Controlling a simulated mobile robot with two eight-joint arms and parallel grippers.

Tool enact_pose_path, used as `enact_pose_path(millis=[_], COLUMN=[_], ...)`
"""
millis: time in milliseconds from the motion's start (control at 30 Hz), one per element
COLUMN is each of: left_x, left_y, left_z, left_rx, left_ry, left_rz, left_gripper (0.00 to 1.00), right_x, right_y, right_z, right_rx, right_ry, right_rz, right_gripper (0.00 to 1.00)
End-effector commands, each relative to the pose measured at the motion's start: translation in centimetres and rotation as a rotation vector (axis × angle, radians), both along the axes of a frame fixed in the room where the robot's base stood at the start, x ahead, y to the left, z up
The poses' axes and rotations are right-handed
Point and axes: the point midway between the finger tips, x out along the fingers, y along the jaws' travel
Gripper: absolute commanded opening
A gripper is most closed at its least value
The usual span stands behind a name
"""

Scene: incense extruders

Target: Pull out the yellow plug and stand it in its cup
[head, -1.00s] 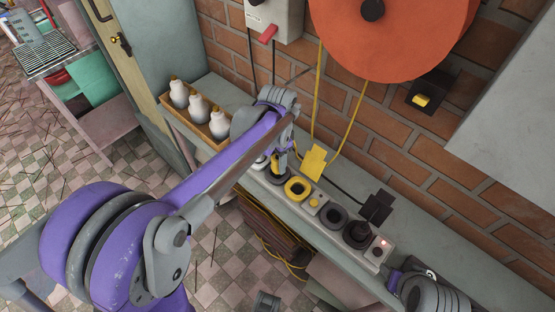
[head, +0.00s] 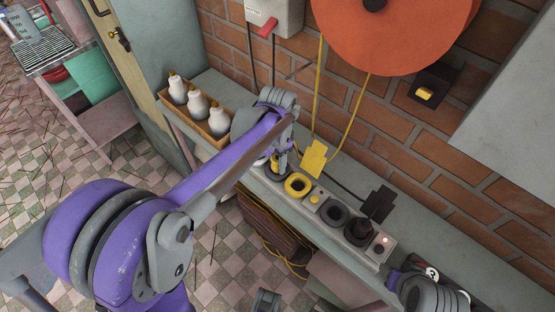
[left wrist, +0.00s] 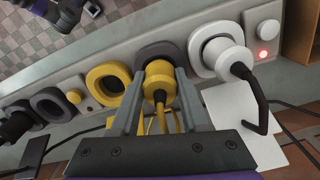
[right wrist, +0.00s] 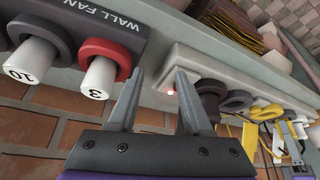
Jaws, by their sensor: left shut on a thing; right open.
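My left gripper (head: 281,166) is over the left part of the long socket strip (head: 375,255). It is shut on the yellow plug (left wrist: 157,88), whose cord runs back between the fingers. The plug is at a dark grey ring (left wrist: 158,50); I cannot tell whether it is still seated. An empty yellow ring (left wrist: 108,82) is beside it and also shows in the head view (head: 298,186). My right gripper (right wrist: 157,88) is open and empty, near the strip's end with the red light (right wrist: 170,92).
A white plug (left wrist: 225,60) sits in a white ring on one side. An empty dark ring (head: 334,213) and a black plug (head: 358,231) are on the other. White plugs numbered 10 (right wrist: 32,60) and 3 (right wrist: 97,78) are at a wall-fan panel. White bottles (head: 197,104) stand in a tray.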

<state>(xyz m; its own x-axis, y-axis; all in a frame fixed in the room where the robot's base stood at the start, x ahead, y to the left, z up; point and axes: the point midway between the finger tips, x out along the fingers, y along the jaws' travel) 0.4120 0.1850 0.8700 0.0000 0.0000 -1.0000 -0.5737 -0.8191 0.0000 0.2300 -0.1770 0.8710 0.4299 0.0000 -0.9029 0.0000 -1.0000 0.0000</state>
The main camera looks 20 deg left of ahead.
Motion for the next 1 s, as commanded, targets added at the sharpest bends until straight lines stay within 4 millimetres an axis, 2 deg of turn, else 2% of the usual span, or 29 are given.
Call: enact_pose_path(millis=[200,233,400,767,867,1000], left_x=[0.0,0.0,0.0,0.0,0.0,0.0], left_y=[0.0,0.0,0.0,0.0,0.0,0.0], left_z=[-0.5,-0.5,-0.4,0.0,1.1,3.9], left_rx=[0.000,0.000,0.000,0.000,0.000,0.000], left_ry=[0.000,0.000,0.000,0.000,0.000,0.000], left_rz=[0.000,0.000,0.000,0.000,0.000,0.000], left_gripper=[0.00,0.49,0.79,0.80,0.80,0.80], right_x=[-0.1,-0.1,0.0,0.0,0.0,0.0], right_y=[0.0,0.0,0.0,0.0,0.0,0.0], right_z=[-0.4,-0.3,-0.3,-0.2,-0.1,0.2], right_rx=[0.000,0.000,0.000,0.000,0.000,0.000], right_ry=[0.001,0.001,0.001,0.001,0.000,-0.001], right_rz=[0.000,0.000,0.000,0.000,0.000,0.000], right_gripper=[0.50,0.50,0.50,0.50,0.50,0.50])
